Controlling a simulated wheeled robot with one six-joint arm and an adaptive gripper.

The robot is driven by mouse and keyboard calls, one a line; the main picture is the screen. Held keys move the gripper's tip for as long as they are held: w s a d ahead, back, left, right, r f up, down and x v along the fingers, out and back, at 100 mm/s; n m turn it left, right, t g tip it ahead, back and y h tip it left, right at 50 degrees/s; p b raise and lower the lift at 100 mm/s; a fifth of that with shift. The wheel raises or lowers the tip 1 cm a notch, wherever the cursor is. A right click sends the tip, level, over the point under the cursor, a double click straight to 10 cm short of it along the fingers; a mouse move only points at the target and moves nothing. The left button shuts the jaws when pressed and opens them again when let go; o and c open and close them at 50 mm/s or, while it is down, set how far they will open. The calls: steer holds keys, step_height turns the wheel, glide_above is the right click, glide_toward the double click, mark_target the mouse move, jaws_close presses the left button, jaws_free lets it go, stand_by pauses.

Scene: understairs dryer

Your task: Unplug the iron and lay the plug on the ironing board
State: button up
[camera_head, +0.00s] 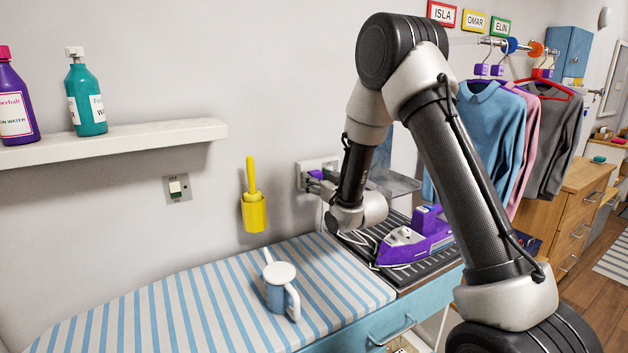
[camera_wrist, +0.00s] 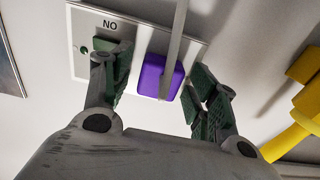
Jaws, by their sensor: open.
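The purple plug (camera_wrist: 157,78) sits in the white wall socket plate (camera_wrist: 84,52), which is marked "NO" and has a green dot. A grey cord (camera_wrist: 178,35) runs across the plug. My open gripper (camera_wrist: 155,72) has one finger on each side of the plug, with visible gaps. In the head view the plug (camera_head: 315,174) shows small at the socket (camera_head: 303,166), partly hidden by my gripper. The purple iron (camera_head: 412,238) rests on a dark ribbed pad, partly behind my arm. The ironing board (camera_head: 160,315) has a blue and white striped cover.
A blue and white jug (camera_head: 277,297) stands on the board. A yellow holder (camera_head: 255,213) with a yellow handle and a switch (camera_head: 176,187) are on the wall. A shelf (camera_head: 130,140) holds two bottles. The board's left part is clear.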

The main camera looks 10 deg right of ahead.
stand_by(0.3)
jaws_close()
steer(key=v, duration=0.6)
stand_by(1.1)
